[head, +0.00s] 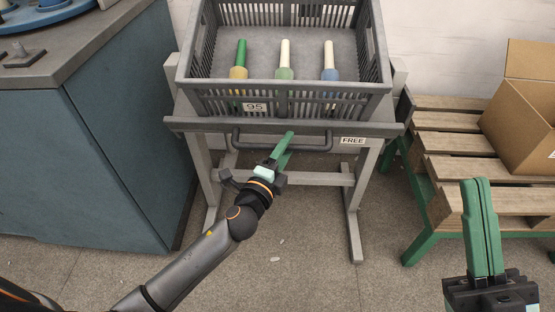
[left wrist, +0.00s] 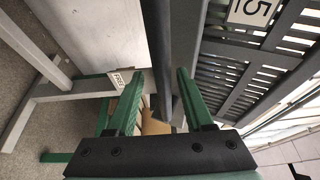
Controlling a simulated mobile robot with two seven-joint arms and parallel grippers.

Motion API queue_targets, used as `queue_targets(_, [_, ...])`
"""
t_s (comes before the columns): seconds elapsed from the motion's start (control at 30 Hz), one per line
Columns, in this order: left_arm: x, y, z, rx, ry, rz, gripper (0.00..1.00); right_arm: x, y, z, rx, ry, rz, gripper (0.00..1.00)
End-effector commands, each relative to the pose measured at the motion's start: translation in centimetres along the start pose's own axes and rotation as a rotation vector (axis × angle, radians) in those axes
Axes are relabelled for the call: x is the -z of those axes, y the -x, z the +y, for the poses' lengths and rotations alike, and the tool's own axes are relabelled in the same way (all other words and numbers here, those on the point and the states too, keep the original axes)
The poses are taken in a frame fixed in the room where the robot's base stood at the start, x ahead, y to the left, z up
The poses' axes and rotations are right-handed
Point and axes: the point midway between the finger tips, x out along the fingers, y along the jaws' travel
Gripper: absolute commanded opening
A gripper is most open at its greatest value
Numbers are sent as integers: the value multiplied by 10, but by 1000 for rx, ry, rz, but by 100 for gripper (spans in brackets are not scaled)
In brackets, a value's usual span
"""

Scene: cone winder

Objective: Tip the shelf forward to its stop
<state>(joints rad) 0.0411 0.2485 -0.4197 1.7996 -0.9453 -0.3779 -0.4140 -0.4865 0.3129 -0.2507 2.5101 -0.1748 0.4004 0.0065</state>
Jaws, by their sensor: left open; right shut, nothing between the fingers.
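The grey shelf (head: 190,124) sits on a grey frame in the head view, with a slatted crate (head: 300,103) on it. A dark bar handle (head: 312,150) runs along the shelf's front. A "FREE" label (head: 353,141) is at the front right; it also shows in the left wrist view (left wrist: 118,80). My left gripper (head: 286,143) is at the handle with green fingers open. In the left wrist view, the handle (left wrist: 158,50) runs between the spread fingers (left wrist: 158,95); contact cannot be told. My right gripper (head: 476,183) is shut and empty, apart from the shelf.
The crate, labelled 95, holds three coloured cones (head: 284,60). A blue-grey cabinet (head: 110,130) stands left. A slatted wooden bench with green legs (head: 440,143) stands right, carrying a cardboard box (head: 520,115). The floor before the frame is mostly clear.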

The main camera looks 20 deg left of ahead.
Motion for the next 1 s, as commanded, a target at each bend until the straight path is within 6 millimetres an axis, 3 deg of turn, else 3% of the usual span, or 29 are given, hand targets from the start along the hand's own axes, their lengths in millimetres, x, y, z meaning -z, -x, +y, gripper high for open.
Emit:
queue_targets(0.6, [0,97,2,-4,1,0,52,3,-2,2,-2,-3,4,0])
queue_targets(0.8, [0,116,2,-4,2,0,52,0,0,0,-1,0,2,0])
queue_targets(1.0, [0,122,1,-2,0,-1,52,0,0,0,0,1,1,0])
